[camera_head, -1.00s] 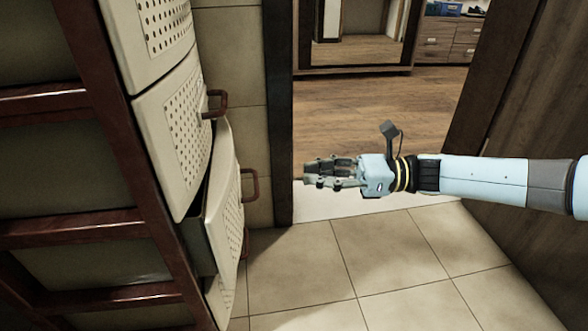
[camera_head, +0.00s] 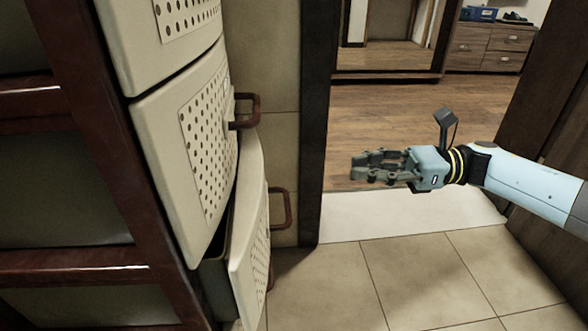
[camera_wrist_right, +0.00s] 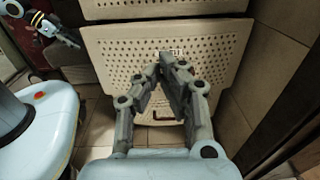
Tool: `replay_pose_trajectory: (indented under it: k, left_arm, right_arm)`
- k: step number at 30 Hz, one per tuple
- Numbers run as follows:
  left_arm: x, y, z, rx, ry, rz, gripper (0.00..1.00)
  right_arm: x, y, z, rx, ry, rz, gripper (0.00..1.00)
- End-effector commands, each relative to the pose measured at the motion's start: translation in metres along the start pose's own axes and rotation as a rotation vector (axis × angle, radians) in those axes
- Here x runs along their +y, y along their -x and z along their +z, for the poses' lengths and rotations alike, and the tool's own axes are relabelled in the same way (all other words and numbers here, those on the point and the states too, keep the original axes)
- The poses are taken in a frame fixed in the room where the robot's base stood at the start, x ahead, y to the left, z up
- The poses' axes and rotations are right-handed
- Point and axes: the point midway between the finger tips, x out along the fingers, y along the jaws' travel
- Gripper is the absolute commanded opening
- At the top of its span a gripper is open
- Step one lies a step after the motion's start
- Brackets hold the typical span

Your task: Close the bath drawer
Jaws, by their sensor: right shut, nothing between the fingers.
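The bath drawer (camera_head: 250,235) has a cream front with a perforated panel and a dark red handle. In the head view it stands partly open, tilted out from the cabinet, with a dark gap behind its front. My right gripper (camera_head: 358,168) is shut and empty, to the right of the drawer and apart from it. In the right wrist view my right gripper (camera_wrist_right: 162,62) has its fingertips together in front of a perforated front (camera_wrist_right: 110,62).
Another closed perforated front (camera_head: 190,140) with a handle (camera_head: 246,110) is above the open drawer. The dark red cabinet frame (camera_head: 125,170) is at left. Tiled floor (camera_head: 420,270) is clear at lower right. A doorway opens onto wooden floor (camera_head: 400,115).

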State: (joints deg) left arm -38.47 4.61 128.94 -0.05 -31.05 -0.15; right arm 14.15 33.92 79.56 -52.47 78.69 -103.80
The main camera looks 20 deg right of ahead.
Motion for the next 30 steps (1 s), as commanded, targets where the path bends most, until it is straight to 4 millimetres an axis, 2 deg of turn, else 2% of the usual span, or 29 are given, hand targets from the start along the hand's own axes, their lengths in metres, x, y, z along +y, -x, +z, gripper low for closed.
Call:
replay_pose_trajectory:
  k: [7, 15, 21, 25, 30]
  left_arm:
    - [0.001, -0.004, 0.007, 0.035, -0.001, -0.001, 0.40]
    - [0.004, -0.010, 0.019, 0.160, -0.007, -0.003, 0.40]
    - [0.006, -0.009, 0.028, 0.263, -0.013, -0.002, 0.40]
    - [0.008, -0.007, 0.028, 0.318, -0.016, -0.001, 0.40]
    - [0.009, -0.004, 0.028, 0.350, -0.017, 0.000, 0.40]
  right_arm:
    - [-0.003, -0.025, 0.002, -0.008, 0.008, 0.000, 0.00]
    - [-0.003, -0.083, 0.001, -0.009, 0.008, -0.001, 0.00]
    - [-0.003, -0.119, 0.000, -0.007, 0.006, -0.002, 0.00]
    - [-0.003, -0.133, 0.001, -0.007, 0.006, -0.002, 0.00]
    - [-0.003, -0.140, 0.003, -0.005, 0.008, -0.002, 0.00]
